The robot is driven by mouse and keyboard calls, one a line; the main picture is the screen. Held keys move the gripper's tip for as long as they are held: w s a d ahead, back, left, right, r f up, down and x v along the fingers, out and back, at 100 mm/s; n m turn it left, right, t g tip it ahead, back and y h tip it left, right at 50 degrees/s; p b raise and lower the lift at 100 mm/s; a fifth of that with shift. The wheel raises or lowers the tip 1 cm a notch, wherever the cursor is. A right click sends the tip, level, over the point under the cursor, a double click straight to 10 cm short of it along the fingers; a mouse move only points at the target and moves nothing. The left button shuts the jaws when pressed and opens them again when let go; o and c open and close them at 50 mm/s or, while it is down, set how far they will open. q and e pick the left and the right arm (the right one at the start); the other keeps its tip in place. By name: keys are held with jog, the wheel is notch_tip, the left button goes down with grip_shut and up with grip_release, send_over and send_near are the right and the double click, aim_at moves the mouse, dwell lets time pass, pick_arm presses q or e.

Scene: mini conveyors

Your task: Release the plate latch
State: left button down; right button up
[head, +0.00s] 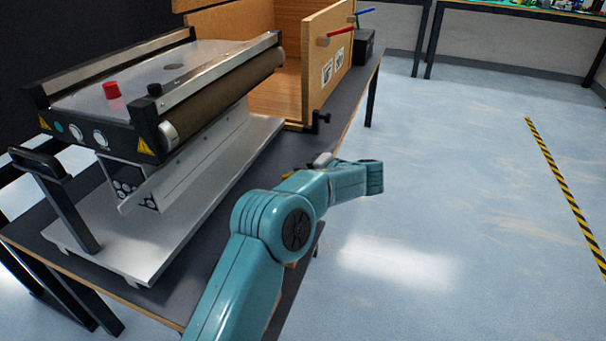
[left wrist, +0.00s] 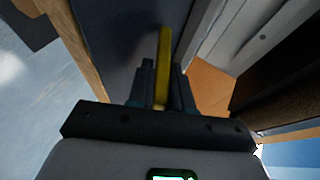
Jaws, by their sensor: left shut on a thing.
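A mini conveyor (head: 185,85) stands on a pale metal plate (head: 215,190) on the dark table. My left arm reaches across the table's front edge. In the left wrist view, my left gripper (left wrist: 163,82) is shut on a narrow yellow bar (left wrist: 164,48), which sticks out beyond the fingertips over the dark tabletop. A bit of yellow also shows behind my arm in the head view (head: 287,175). My arm hides most of that spot, and I cannot see what the bar is fixed to. My right gripper is not in view.
A wooden box (head: 280,85) with an open door (head: 326,75) stands behind the conveyor, a black knob (head: 317,121) at its lower corner. A black handle (head: 40,163) rises at the plate's left end. The table edge is close; open floor (head: 450,200) lies to the right.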

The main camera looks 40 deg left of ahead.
pick_arm(q)
jog(key=shift+f, duration=0.1)
dwell(0.3)
jog(key=c, duration=1.1)
grip_release()
